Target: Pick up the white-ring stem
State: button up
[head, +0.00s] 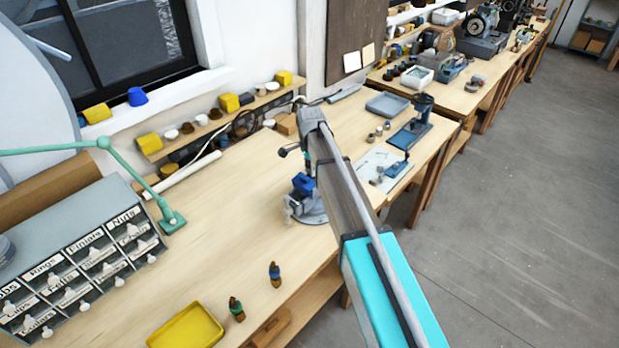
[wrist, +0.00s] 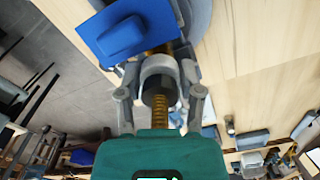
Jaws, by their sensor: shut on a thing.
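My gripper (wrist: 160,72) is shut on the white-ring stem, its two grey fingers on either side of it in the wrist view. The stem's pale ring (wrist: 156,60) shows between the fingertips, with a dark section and a brass threaded rod (wrist: 166,113) running toward the palm. In the head view I cannot make out the stem clearly near the end of my arm. Two other stems stand on the bench in the head view, a green-ring stem (head: 237,308) and a blue-ring stem (head: 275,273).
A blue fixture (head: 303,183) on a round grey base stands close to my gripper; its blue top (wrist: 125,30) fills the upper wrist view. A yellow tray (head: 188,329), labelled drawers (head: 80,272) and a green lamp arm (head: 125,166) are at left. The middle-left bench is clear.

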grip_shut()
jog(key=shift+r, duration=0.1)
notch_tip(320, 180, up, 10)
jog(key=p, duration=1)
dwell(0.7)
jog(key=shift+s+d, duration=0.25)
jog(key=shift+d, duration=0.35)
